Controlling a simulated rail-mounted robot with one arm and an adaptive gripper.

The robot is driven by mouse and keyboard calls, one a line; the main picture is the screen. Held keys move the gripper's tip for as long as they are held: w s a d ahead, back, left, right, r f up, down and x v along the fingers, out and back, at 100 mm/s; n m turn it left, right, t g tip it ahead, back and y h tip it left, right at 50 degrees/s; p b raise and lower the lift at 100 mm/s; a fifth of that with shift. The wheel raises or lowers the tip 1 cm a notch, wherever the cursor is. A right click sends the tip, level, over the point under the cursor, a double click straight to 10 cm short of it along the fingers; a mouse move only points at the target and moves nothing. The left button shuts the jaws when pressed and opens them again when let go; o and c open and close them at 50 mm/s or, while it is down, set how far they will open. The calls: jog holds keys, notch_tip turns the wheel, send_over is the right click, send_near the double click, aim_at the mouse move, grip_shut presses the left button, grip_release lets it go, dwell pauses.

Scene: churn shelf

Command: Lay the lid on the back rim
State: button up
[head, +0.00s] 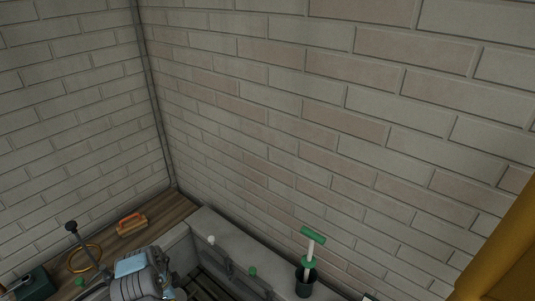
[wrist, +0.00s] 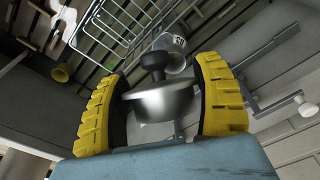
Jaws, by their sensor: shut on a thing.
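In the wrist view a silver metal lid (wrist: 165,103) with a dark round knob (wrist: 155,62) sits between the two yellow ribbed fingers of my gripper (wrist: 168,95). My gripper is shut on it. In the wrist view the lid looks tilted and I cannot tell whether it touches anything below. In the head view my grey and blue wrist is at the bottom edge, and the fingers and lid are not visible. A grey rim (head: 232,232) runs along the back wall, to the right of my wrist.
A dark green cup (head: 305,284) with a green-handled tool stands at the rim's right. An orange-handled brush (head: 131,223) and a yellow ring (head: 84,258) lie on the wooden boards at left. The wrist view shows a wire rack (wrist: 120,35) and white knobs (wrist: 307,108).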

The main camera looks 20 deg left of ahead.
jog(key=shift+w+d+r+p, duration=0.2)
jog(key=shift+w+d, duration=0.15)
jog(key=shift+d, duration=0.15)
jog(key=shift+w+d+r+p, duration=0.1)
jog(key=shift+w+d+r, duration=0.05)
jog(key=shift+w+d, duration=0.3)
jog(key=w+d+r+n+p, duration=0.2)
jog(key=w+d+r+p, duration=0.15)
jog(key=d, duration=0.65)
jog(key=w+d+r+n+p, duration=0.1)
jog(key=w+d+r+p, duration=0.3)
jog(key=d, duration=0.7)
jog(key=s+d+r+n+p, duration=0.2)
jog(key=s+d+r+n, duration=0.1)
jog(key=d, duration=0.6)
jog(key=s+d+r+n+y+p, duration=0.1)
jog(key=s+d+r+n+p, duration=0.1)
jog(key=d, duration=0.6)
jog(key=shift+s+d+r+n+t, duration=0.35)
jog(key=shift+s+r+n, duration=0.25)
jog(key=shift+r+n, duration=0.95)
jog(key=shift+r+m, duration=0.35)
